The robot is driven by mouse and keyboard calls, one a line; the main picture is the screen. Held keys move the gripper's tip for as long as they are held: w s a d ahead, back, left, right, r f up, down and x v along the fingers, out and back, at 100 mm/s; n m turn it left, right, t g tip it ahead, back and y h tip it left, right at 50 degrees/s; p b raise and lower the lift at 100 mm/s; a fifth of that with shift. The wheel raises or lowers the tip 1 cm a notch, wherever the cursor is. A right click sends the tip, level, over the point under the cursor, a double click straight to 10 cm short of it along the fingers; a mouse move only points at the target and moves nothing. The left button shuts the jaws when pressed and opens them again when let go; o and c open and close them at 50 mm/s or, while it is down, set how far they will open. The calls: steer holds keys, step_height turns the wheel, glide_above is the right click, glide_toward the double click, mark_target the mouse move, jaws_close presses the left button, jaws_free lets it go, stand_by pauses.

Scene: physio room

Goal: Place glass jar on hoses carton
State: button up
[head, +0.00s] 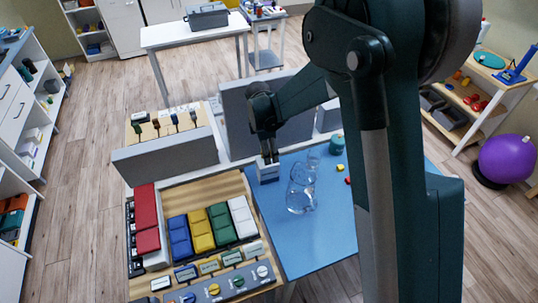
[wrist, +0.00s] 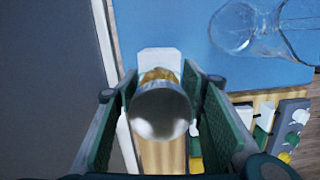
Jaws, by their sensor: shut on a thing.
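In the wrist view a jar (wrist: 160,110) with a round, shiny grey top and amber showing at its far side sits between the two fingers. My gripper (wrist: 163,112) is shut on it; in the head view my gripper (head: 268,157) points down near the left edge of the blue table top. A small pale carton-like block (head: 268,173) is directly below the fingertips, and a white surface (wrist: 159,58) shows beyond the jar. I cannot read a label, so I cannot tell whether this is the hoses carton, nor whether the jar touches it.
Clear glassware (head: 301,191) stands on the blue table top (head: 330,235) right of my gripper. A wooden tray (head: 187,194) with coloured blocks and knobs lies in front left. Grey upright panels (head: 167,158) stand close behind and to the left. A green round container (head: 337,145) is farther right.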

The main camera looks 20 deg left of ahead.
steer(key=shift+f, duration=0.8)
steer(key=shift+f, duration=0.2)
steer(key=o, duration=1)
steer(key=shift+o, duration=0.2)
steer(key=shift+r, duration=0.25)
steer(key=shift+s+a+r, duration=0.15)
steer(key=shift+a+r, duration=0.05)
steer(key=shift+r, duration=1.75)
steer(key=shift+s+a+r, duration=0.15)
steer(key=shift+r, duration=1.85)
steer(key=shift+s+a+r, duration=0.15)
steer(key=shift+a+r, duration=0.05)
steer(key=shift+r, duration=1.75)
steer(key=shift+d, duration=0.1)
